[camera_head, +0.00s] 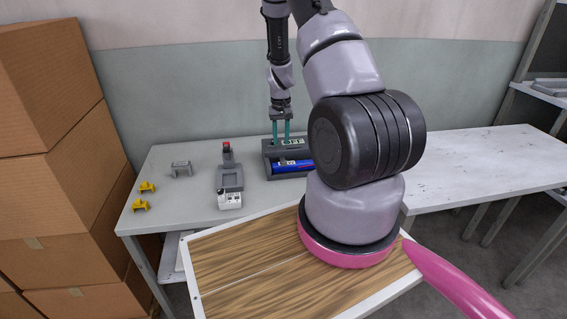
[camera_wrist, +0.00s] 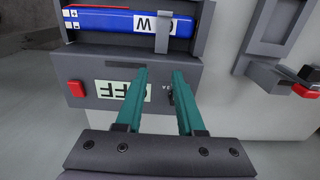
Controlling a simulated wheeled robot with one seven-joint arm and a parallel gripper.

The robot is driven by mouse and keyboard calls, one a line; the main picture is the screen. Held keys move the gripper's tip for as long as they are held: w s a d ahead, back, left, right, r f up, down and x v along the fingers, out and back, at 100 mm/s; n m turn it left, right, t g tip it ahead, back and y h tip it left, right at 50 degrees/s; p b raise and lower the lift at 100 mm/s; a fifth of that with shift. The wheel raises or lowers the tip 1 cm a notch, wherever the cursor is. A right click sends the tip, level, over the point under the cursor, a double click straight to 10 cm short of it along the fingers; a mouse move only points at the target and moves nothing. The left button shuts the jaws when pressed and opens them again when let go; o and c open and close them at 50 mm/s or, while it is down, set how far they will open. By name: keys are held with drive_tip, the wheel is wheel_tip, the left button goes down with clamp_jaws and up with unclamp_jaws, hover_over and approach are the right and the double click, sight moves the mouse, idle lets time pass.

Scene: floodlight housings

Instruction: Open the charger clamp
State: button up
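The charger (camera_head: 269,150) is a dark grey box on the grey table, with a blue battery (camera_head: 290,167) lying in its bay. In the wrist view, the charger (camera_wrist: 62,66) shows an OFF display and a red button (camera_wrist: 76,89). A grey clamp strap (camera_wrist: 163,33) crosses the blue battery (camera_wrist: 105,20) near its right end there. My gripper (camera_head: 281,143) has two teal fingers pointing down at the charger. In the wrist view, my gripper (camera_wrist: 160,72) is open with a gap between its fingers, just short of the strap. The fingers partly cover the display; contact cannot be told.
A grey fixture (camera_head: 230,178) with a red-tipped lever and a white block stands left of the charger. A grey bracket (camera_head: 181,168) and two yellow brackets (camera_head: 141,205) lie farther left. Cardboard boxes (camera_head: 60,150) are stacked at the left. A white table (camera_head: 480,165) stands clear at right.

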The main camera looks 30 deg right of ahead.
drive_tip(key=shift+r, duration=2)
drive_tip(key=shift+c, duration=0.3)
clamp_jaws()
